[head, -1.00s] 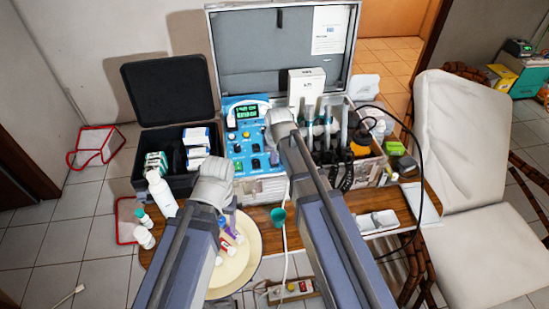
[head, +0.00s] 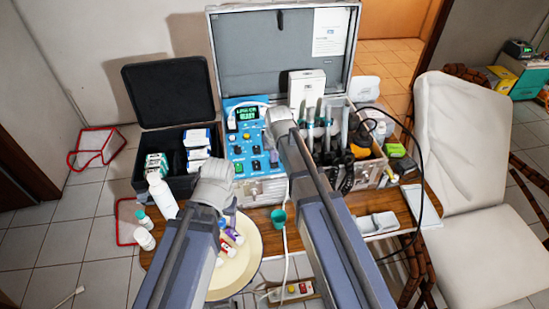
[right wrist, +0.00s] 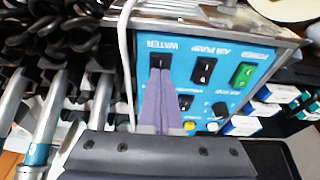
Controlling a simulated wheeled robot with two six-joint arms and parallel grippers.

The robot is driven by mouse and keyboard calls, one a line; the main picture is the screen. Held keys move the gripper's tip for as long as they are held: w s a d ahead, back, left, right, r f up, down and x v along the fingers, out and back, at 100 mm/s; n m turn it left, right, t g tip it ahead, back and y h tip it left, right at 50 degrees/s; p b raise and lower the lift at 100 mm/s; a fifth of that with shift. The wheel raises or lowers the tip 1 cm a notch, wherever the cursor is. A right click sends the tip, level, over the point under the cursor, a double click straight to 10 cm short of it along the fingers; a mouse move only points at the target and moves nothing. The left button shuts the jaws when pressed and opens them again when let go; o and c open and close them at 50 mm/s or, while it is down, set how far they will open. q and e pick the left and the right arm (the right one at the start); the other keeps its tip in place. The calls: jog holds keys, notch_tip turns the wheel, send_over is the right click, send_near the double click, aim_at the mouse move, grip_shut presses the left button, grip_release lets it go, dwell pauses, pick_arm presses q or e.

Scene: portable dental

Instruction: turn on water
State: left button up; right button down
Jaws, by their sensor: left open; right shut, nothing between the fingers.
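The blue dental unit panel (head: 248,150) stands in the open metal case, its small green display (head: 247,114) lit with text. In the right wrist view the panel appears upside down, with the black WATER switch (right wrist: 160,62) below its label. My right gripper (right wrist: 160,76) is shut and empty, its purple fingertips right at the WATER switch, seemingly touching it and covering its lower part.
The black AIR PUMP switch (right wrist: 204,70) and green POWER switch (right wrist: 243,75) sit beside WATER. A white cable (right wrist: 128,60) hangs close to my right fingers. Handpieces (head: 325,125) crowd the case's right side.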

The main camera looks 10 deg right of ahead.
aim_at(275, 166)
jog(key=shift+s+r+p, duration=0.1)
jog(key=shift+r+p, duration=0.35)
jog(key=shift+p, duration=0.05)
jog(key=p+v, duration=0.4)
jog(key=shift+r, duration=0.15)
jog(key=s+r+p, duration=0.4)
jog(key=r+p, duration=0.3)
jog(key=shift+s+r+p, duration=0.2)
jog(key=shift+r+p, duration=0.1)
jog(key=shift+p, duration=0.1)
jog(key=shift+f, duration=0.1)
jog(key=s+a+f+n+g+b, duration=0.1)
jog(key=s+a+f+n+b, duration=0.1)
jog(key=s, duration=0.6)
jog(key=s+a+f+n+g+h+b, duration=0.1)
jog(key=s+a+f+b, duration=0.3)
jog(key=s, duration=0.5)
jog(key=shift+a+f+n+g, duration=0.25)
jog(key=shift+a+n+g, duration=0.15)
jog(key=shift+a+g, duration=0.3)
